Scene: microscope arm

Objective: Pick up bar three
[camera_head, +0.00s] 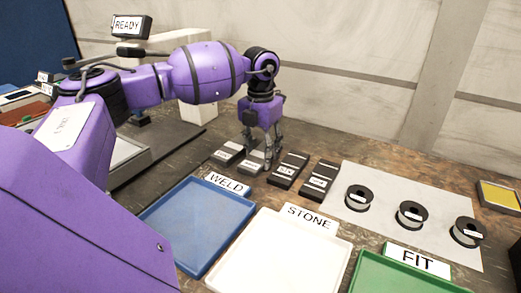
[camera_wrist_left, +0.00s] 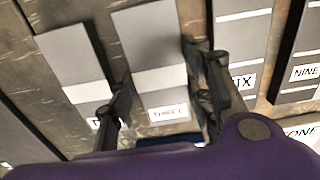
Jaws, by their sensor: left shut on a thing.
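Bar three is a flat grey bar with a pale band and a white THREE label, lying on the worktop between my left gripper's fingers in the left wrist view (camera_wrist_left: 152,45). It also shows in the head view (camera_head: 251,161), partly covered by the fingers. My left gripper (camera_head: 259,160) points down over the bar and is shut on it, with one finger along each side in the left wrist view (camera_wrist_left: 163,98). The bar appears to be still at table level. My right gripper is in neither view.
A grey bar (camera_head: 228,153) lies close on the left, and bars labelled SIX (camera_wrist_left: 242,42) and NINE (camera_wrist_left: 302,55) lie on the right. In front are a blue WELD tray (camera_head: 165,221), a white STONE tray (camera_head: 285,258) and a green FIT tray (camera_head: 400,277). Black spools (camera_head: 411,214) stand on a pale mat.

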